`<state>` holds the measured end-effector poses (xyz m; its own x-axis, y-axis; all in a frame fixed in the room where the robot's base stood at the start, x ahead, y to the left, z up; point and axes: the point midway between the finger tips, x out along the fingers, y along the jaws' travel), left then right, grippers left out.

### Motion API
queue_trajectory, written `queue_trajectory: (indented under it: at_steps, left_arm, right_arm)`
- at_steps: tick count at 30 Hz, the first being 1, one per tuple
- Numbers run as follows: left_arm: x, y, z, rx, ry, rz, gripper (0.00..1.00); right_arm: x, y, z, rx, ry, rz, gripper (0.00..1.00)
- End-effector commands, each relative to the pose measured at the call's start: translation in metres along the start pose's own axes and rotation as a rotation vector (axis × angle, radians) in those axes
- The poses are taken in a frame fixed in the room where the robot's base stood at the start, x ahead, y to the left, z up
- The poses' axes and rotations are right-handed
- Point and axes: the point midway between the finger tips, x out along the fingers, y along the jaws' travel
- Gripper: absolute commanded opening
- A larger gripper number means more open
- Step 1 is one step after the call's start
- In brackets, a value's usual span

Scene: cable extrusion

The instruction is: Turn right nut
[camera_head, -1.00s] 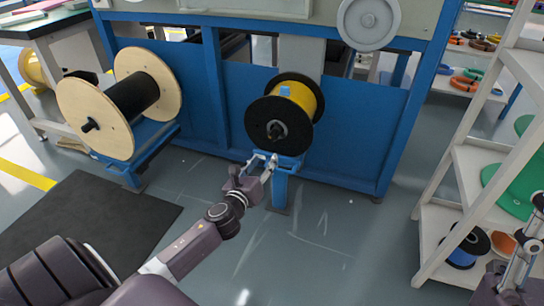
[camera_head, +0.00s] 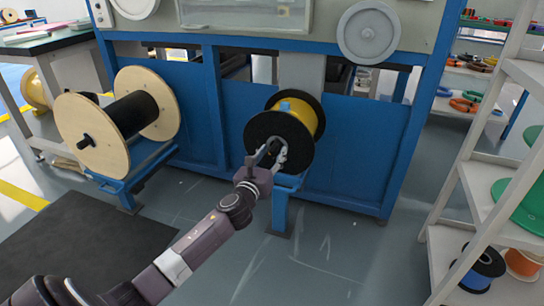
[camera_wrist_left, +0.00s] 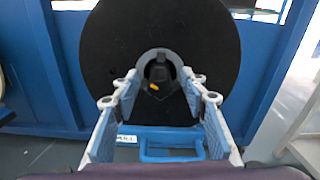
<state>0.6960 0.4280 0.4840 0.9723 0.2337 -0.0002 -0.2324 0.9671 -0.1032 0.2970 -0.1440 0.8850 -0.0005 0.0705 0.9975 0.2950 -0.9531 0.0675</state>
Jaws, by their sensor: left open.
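The right nut (camera_wrist_left: 157,85) is a dark knob at the hub of the black-flanged spool (camera_wrist_left: 102,48), with a small yellow mark on it. That spool carries yellow cable (camera_head: 303,112) and sits on a blue stand at the machine's front. My left gripper (camera_head: 269,150) is open in front of the hub. In the left wrist view its two fingers (camera_wrist_left: 158,92) stand on either side of the nut, apart from it. In the head view the gripper hides the nut. My right gripper is out of view.
A wooden spool (camera_head: 92,136) with black cable stands to the left on a blue stand. The blue machine frame (camera_head: 350,140) is right behind the yellow spool. A white shelf (camera_head: 462,215) stands at the right. The floor between is clear.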

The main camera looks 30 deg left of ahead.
Motion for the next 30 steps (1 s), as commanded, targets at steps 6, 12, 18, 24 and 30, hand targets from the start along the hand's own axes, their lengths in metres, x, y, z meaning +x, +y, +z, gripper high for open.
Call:
queue_trajectory:
  at_steps: [6,12,18,24,30]
  left_arm:
    - [0.0019,0.0001,-0.0001,0.0,0.001,0.0,0.4]
    - [0.0018,0.0001,-0.0001,0.0,0.001,0.0,0.28]
    - [0.0017,0.0001,-0.0001,-0.001,0.001,0.0,0.06]
    - [0.0016,0.0001,-0.0001,-0.005,0.001,0.0,0.0]
    - [0.0016,0.0001,0.0003,-0.051,0.001,0.0,0.0]
  right_arm:
    - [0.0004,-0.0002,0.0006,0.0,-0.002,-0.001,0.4]
    - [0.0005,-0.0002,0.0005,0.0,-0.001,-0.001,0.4]
    - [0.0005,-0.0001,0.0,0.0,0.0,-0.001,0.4]
    - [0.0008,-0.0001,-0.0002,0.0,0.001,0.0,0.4]
    - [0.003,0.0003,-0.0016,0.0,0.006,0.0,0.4]
